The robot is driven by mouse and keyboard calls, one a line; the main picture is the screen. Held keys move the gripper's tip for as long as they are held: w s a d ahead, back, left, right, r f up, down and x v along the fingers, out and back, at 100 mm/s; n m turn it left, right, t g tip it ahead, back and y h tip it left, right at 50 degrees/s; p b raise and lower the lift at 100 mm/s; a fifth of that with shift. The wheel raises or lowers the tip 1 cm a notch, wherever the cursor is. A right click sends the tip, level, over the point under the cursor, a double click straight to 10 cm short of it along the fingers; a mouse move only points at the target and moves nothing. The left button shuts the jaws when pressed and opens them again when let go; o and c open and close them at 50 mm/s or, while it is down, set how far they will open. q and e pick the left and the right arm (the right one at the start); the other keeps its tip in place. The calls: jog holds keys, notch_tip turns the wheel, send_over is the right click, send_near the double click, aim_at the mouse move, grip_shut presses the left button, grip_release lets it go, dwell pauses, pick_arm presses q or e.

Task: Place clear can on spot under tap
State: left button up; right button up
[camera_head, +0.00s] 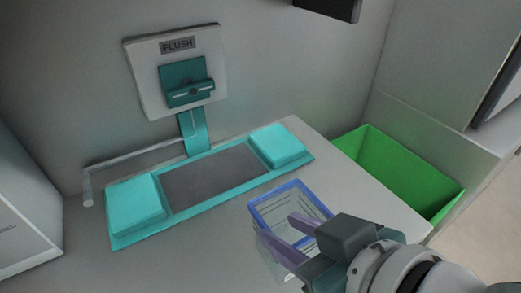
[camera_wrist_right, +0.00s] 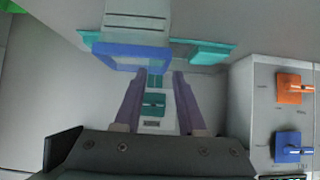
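The clear can (camera_head: 268,213) is a see-through square container with a blue rim. It stands or hangs in front of the teal-framed tray; whether it touches the counter I cannot tell. In the right wrist view its blue rim (camera_wrist_right: 108,53) is near the fingertips. My right gripper (camera_head: 277,226) has its purple fingers apart, one on each side of a can wall, with a visible gap (camera_wrist_right: 159,75) between them. The tap is a grey pipe (camera_head: 135,158) with a down-turned end at the left. A dark plate (camera_head: 215,178) lies between two turquoise pads. My left gripper is out of view.
A FLUSH panel (camera_head: 145,75) with a teal lever is on the back wall. A green bin (camera_head: 400,170) stands at the right. A white box (camera_head: 25,225) is at the left. The right wrist view shows orange (camera_wrist_right: 290,88) and blue (camera_wrist_right: 288,146) knobs.

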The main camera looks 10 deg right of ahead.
aim_at(267, 226)
jog(key=x, duration=0.2)
jog(key=b+x, duration=0.1)
jog(key=x, duration=0.2)
jog(key=shift+s+a+f, duration=0.2)
jog(key=shift+a+f, duration=0.05)
jog(key=shift+c, duration=0.2)
grip_shut()
dwell(0.9)
